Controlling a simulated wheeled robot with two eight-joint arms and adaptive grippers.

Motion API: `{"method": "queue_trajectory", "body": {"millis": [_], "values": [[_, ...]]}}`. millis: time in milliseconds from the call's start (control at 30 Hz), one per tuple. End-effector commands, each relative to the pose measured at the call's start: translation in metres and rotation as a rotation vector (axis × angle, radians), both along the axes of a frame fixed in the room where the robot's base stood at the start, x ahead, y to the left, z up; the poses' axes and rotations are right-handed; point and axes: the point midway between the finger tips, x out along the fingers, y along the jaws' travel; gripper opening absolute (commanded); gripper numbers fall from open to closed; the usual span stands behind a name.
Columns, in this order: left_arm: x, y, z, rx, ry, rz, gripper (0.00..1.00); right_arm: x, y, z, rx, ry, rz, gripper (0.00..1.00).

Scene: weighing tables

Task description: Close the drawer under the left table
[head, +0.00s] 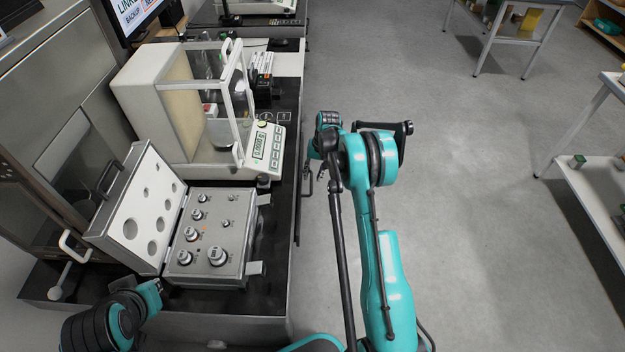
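The left table (268,262) has a black top and fills the left of the head view. A dark narrow edge with a black handle (308,178) shows along its right side, seen from above. It looks like the drawer front; how far the drawer stands out is hard to tell. My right gripper (327,145) is close beside this handle, over the aisle, pointing down. Its fingers are small and partly hidden by my wrist, so contact and opening cannot be told. My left gripper (152,290) is at the lower left, near the table's front; its fingers are not clear.
On the table stand an analytical balance (165,95) with a glass chamber and an open case (212,235) of metal weights. A monitor (135,12) is at the back left. The grey floor (460,200) to the right is clear, with shelved tables (590,190) beyond.

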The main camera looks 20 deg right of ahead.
Motion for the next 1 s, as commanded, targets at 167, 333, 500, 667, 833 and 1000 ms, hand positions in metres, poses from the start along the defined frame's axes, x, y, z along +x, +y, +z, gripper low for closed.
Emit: {"method": "queue_trajectory", "body": {"millis": [167,333,500,667,833,1000], "values": [[0.000,0.000,-0.009,0.000,0.000,0.000,0.00,0.002,0.003,-0.019,0.000,0.000,0.000,0.31],[0.000,0.000,-0.008,0.000,0.000,0.000,0.00,0.002,0.003,-0.019,0.000,0.000,-0.001,0.31],[0.000,0.000,-0.007,0.000,0.000,0.000,0.00,0.001,0.003,-0.019,0.000,0.000,-0.001,0.02],[0.000,0.000,-0.007,0.000,0.000,0.000,0.00,0.001,0.003,-0.019,0.000,0.000,-0.001,0.00],[0.000,0.000,-0.008,0.000,0.000,0.000,0.00,0.006,0.011,-0.019,0.001,-0.001,0.001,0.00],[0.000,0.000,-0.008,0.000,0.000,0.000,0.00,0.013,0.027,-0.019,0.000,-0.001,0.000,0.00]]}}
